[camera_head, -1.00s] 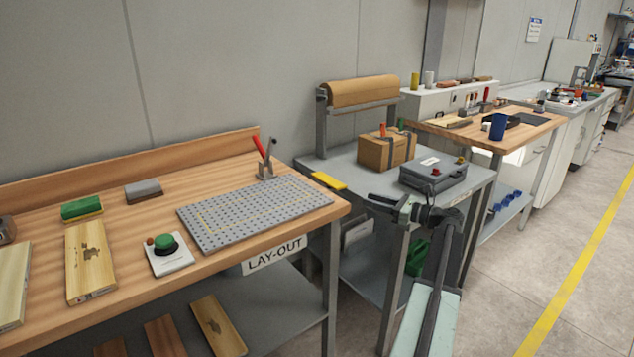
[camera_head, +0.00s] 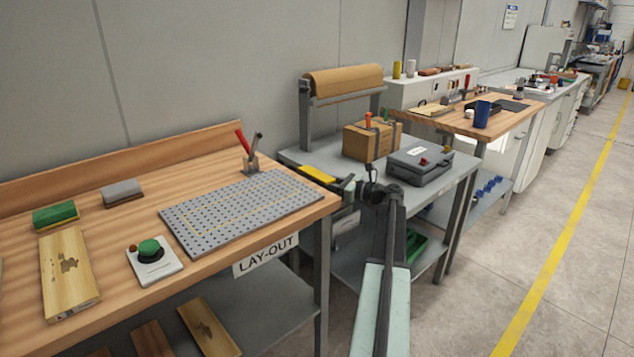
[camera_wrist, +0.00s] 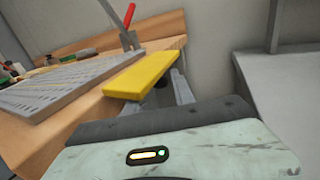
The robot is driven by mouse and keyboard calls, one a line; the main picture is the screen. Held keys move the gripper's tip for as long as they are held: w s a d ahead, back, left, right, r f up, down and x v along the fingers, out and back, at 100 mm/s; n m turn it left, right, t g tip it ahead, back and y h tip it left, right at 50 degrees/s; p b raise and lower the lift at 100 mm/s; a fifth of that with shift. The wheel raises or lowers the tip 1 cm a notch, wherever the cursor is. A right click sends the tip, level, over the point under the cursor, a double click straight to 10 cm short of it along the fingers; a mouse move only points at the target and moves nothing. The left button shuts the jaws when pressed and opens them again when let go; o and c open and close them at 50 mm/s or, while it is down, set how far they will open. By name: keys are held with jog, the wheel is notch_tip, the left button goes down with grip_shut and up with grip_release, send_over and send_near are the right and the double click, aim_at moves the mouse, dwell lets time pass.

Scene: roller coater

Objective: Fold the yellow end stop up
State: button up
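The yellow end stop (camera_head: 317,174) is a flat plate at the right end of the wooden bench, beside the grey table. It lies roughly level, sticking out past the bench edge. In the wrist view the yellow end stop (camera_wrist: 142,75) is just ahead, its near end over the grey fingers. My gripper (camera_head: 346,187) is close to its right end in the head view. In the wrist view my gripper (camera_wrist: 172,88) reaches toward its underside. The plate partly hides the fingers, so their gap and any contact are unclear.
A perforated grey plate (camera_head: 240,212) and a red-handled clamp (camera_head: 249,160) sit on the wooden bench (camera_head: 110,225). Behind my arm, the grey table (camera_head: 298,157) holds a cardboard box (camera_head: 369,143) and a grey case (camera_head: 420,165). Open floor lies to the right.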

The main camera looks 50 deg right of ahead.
jog(key=shift+x, duration=0.8)
